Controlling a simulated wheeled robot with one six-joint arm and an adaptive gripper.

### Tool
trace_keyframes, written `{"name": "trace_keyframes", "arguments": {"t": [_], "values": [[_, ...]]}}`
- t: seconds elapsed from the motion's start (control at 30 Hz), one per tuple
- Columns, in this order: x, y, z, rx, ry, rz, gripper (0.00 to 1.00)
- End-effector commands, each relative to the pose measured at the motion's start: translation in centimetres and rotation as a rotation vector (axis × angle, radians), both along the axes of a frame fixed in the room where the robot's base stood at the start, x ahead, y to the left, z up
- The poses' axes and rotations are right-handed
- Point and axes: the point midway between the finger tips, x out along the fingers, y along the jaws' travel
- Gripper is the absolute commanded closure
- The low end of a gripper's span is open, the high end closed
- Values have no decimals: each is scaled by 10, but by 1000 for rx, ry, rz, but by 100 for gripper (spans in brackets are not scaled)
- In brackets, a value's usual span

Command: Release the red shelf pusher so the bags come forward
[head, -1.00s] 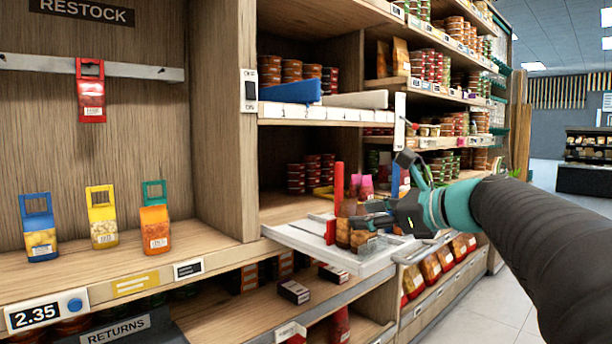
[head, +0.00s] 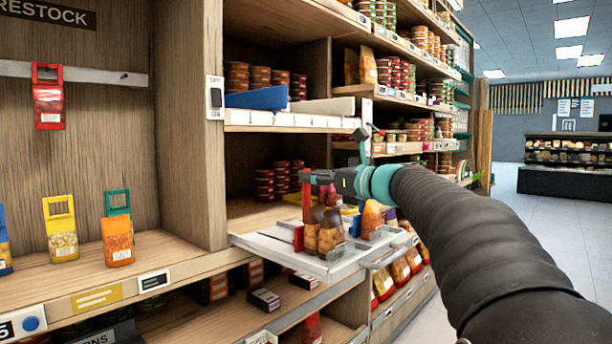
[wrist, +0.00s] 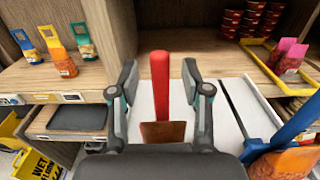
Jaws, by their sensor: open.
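A red upright bar (head: 306,205), apparently the shelf pusher's handle, stands on the white pull-out tray (head: 262,246), with a low red plate (head: 298,238) near its foot. Several brown and orange bags (head: 331,232) stand on the tray, just right of the bar. My gripper (head: 310,178) is above the bags, at the height of the bar's top. In the wrist view my gripper (wrist: 160,82) is open, and the red bar (wrist: 160,75) shows between its two fingers with gaps on both sides. I cannot tell whether the bar is within the fingers' reach or beyond it.
A blue bar (wrist: 297,125) stands at the right of the wrist view, beside an orange bag. A white shelf with a blue wedge (head: 257,98) is above the tray. Hanging-tab bags (head: 117,238) stand on the left shelf. A yellow wet-floor sign (wrist: 40,160) is at lower left.

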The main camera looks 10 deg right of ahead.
Motion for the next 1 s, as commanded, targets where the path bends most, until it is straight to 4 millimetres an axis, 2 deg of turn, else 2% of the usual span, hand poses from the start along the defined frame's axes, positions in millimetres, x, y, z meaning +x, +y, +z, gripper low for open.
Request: {"name": "trace_keyframes", "arguments": {"t": [0.23,0.6,0.67,0.8,1.0], "values": [[21,16,0,-1,0,1,52],[25,19,0,-1,-1,0,52],[25,18,0,-1,0,0,65],[25,18,0,-1,0,0,100],[25,19,0,-1,-1,0,100]]}}
